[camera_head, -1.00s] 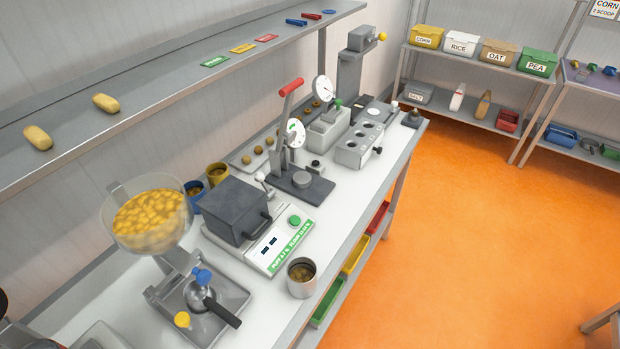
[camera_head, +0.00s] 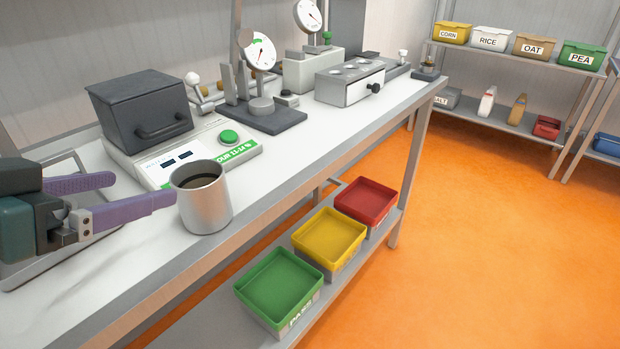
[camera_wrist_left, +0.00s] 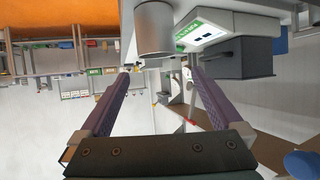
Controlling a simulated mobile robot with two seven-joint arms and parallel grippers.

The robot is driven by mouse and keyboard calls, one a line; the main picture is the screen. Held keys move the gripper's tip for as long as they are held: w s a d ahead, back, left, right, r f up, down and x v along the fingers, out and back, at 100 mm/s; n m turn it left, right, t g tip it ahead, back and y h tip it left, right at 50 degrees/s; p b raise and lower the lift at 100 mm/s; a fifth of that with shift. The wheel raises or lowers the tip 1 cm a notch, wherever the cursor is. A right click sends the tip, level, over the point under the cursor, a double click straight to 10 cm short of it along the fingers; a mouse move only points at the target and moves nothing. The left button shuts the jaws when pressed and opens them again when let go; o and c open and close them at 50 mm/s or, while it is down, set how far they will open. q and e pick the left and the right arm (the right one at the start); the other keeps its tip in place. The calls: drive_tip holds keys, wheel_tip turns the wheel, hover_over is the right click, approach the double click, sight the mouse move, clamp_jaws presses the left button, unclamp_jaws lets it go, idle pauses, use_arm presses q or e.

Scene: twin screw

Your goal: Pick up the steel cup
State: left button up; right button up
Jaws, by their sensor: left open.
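The steel cup (camera_head: 205,203) stands upright near the front edge of the white bench, with something dark inside. In the left wrist view the cup (camera_wrist_left: 155,30) is ahead of the fingers, at the top middle. My left gripper (camera_head: 142,193) is open, coming in from the left with its purple fingers pointing at the cup. The nearer fingertip overlaps or nearly meets the cup's left side in the head view; I cannot tell whether it touches. The left wrist view shows both fingers (camera_wrist_left: 158,75) apart with nothing between them. My right gripper is out of view.
A meter with a dark lidded box (camera_head: 140,112) and green button stands just behind the cup. A press with a dial (camera_head: 262,105) and a block with holes (camera_head: 349,84) are farther right. Green (camera_head: 279,287), yellow (camera_head: 328,238) and red (camera_head: 365,203) trays sit on the lower shelf.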

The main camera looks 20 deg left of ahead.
use_arm(q)
wheel_tip(320, 180, down, 2)
drive_tip(key=w+b, duration=0.2)
approach(213, 173)
drive_tip(key=shift+w+f+t, duration=0.4)
drive_tip(key=shift+f, duration=0.15)
drive_tip(key=shift+b+x, duration=0.65)
drive_tip(key=shift+x, duration=2.05)
drive_tip(key=shift+f, duration=0.1)
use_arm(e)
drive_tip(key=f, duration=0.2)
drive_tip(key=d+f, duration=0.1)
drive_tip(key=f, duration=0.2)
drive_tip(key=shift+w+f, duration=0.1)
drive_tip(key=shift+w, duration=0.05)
use_arm(q)
drive_tip(key=c, duration=1.2)
drive_tip(key=shift+c, duration=0.4)
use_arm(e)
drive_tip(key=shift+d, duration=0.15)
